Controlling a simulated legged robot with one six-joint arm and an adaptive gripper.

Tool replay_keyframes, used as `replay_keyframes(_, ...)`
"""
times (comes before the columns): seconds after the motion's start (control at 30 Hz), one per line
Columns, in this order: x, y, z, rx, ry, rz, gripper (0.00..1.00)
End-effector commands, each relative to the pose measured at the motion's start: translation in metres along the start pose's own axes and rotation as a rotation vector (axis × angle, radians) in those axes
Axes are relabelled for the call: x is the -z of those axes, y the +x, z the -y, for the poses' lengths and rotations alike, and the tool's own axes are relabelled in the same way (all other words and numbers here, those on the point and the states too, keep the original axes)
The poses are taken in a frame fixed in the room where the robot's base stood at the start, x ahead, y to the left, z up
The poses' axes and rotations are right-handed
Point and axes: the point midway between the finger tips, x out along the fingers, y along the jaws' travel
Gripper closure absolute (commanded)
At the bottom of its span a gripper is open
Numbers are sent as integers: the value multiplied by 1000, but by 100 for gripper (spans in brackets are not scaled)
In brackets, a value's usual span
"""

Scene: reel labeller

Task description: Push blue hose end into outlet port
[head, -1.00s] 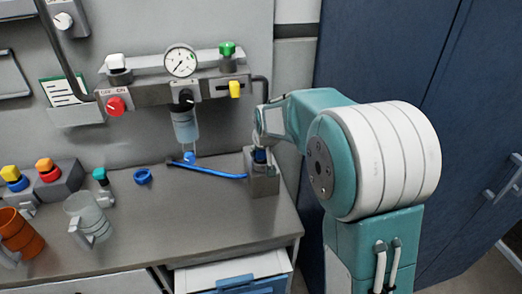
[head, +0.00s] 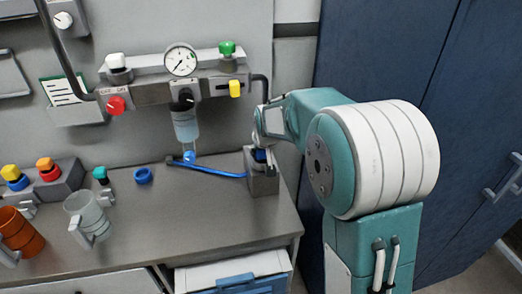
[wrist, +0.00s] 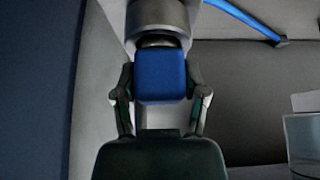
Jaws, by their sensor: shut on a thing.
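My gripper (wrist: 160,88) is shut on a blue block-shaped piece (wrist: 160,76), which I take to be the blue hose end. Its fingers lie on either side of it. A dark ring and a pale grey cylinder (wrist: 158,18) sit right against its top edge in the wrist view; I cannot tell how deep any fit is. In the head view the blue piece (head: 260,156) shows at a grey block (head: 264,182) on the bench, below a dark bent pipe (head: 268,90). The outlet port cannot be made out surely; my arm hides part of this spot.
A blue hose (head: 208,169) lies along the bench to the left of the grey block. A filter bowl (head: 186,125), gauge (head: 181,60) and yellow lever (head: 235,89) are on the wall. A blue ring (head: 143,175) and clear mug (head: 88,217) stand left.

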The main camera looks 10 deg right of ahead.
Motion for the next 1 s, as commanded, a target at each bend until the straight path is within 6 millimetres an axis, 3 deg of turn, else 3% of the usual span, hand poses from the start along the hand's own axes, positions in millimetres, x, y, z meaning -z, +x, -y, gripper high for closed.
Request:
replay_keyframes(0.1, -3, 2, 0, 0, 0, 8, 96)
replay_keyframes(0.13, -3, 2, 0, 0, 0, 8, 30)
replay_keyframes(0.2, -3, 2, 0, 0, 0, 8, 4)
replay_keyframes(0.67, -2, -1, 0, 0, 0, 4, 4)
replay_keyframes(0.77, -1, -11, 0, 0, 0, 3, 4)
replay_keyframes(1.0, 0, -60, 0, 0, 0, 0, 4)
